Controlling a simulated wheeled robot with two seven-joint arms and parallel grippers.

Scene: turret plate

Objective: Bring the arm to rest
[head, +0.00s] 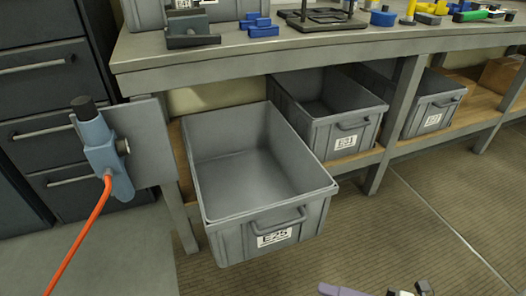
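Dark parts of what looks like my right gripper (410,291) show at the bottom edge, right of centre. They are cut off by the frame, so I cannot tell whether it is open or shut. A pale purple piece (341,290) lies beside them at the same edge, also cut off; I cannot tell if it is held or part of my arm. These parts are low, in front of the bench and right of the pulled-out grey bin E25 (267,247). My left gripper is not in view.
Bin E25 juts out from the lower shelf and looks empty. Bins E31 (345,124) and another (434,117) stand right of it. The workbench (250,60) holds several parts. A blue tool (104,160) with an orange hose hangs left. The floor at right is clear.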

